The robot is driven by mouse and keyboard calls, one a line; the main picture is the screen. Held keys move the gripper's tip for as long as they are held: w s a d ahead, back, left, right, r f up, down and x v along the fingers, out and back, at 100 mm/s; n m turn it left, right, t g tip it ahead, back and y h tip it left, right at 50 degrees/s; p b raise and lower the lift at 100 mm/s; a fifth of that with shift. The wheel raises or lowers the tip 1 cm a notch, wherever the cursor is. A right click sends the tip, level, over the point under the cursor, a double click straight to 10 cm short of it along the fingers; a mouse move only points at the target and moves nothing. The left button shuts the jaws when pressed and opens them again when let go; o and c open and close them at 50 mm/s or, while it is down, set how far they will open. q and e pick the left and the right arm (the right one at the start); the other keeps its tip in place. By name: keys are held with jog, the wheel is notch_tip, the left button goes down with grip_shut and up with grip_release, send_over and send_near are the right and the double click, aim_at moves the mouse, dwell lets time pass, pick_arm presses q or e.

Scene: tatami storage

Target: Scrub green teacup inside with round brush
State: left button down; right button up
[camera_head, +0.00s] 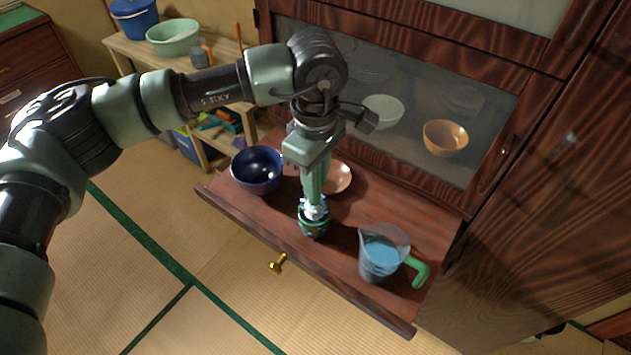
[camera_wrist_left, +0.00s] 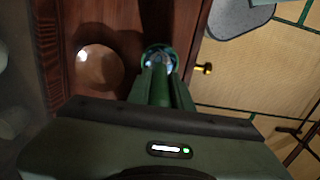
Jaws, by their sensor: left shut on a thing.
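The green teacup (camera_head: 313,229) stands on the pull-out wooden shelf near its front edge. Its rim also shows in the left wrist view (camera_wrist_left: 145,58). My left gripper (camera_head: 313,182) points down right above the cup and is shut on the round brush (camera_head: 315,210). The brush's pale bristle head is at the cup's mouth and seems to be partly inside it. The gripper and brush hide most of the cup's inside, so I cannot tell whether the bristles touch its wall. My right gripper is in neither view.
On the shelf (camera_head: 352,287), a dark blue bowl (camera_head: 257,172) stands left of the cup, an orange-tan dish (camera_head: 338,177) behind it, and a measuring jug (camera_head: 380,252) with blue liquid and a green handle to the right. A glass-fronted cabinet (camera_head: 440,90) rises behind.

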pick_arm(q)
notch_tip(320, 180, up, 4)
jog(key=shift+r+p, duration=0.1)
jog(key=shift+p, duration=0.55)
jog(key=shift+r, duration=0.1)
jog(key=shift+r, duration=2.9)
jog(key=shift+a, duration=0.1)
jog(key=s+a+f+m, duration=0.2)
jog(key=a+m, duration=0.3)
jog(key=a, duration=0.4)
jog(key=s+a+f+m, duration=0.2)
jog(key=s+a+m, duration=0.2)
jog(key=a, duration=0.6)
jog(key=shift+f+m, duration=0.4)
jog(key=shift+m, duration=0.6)
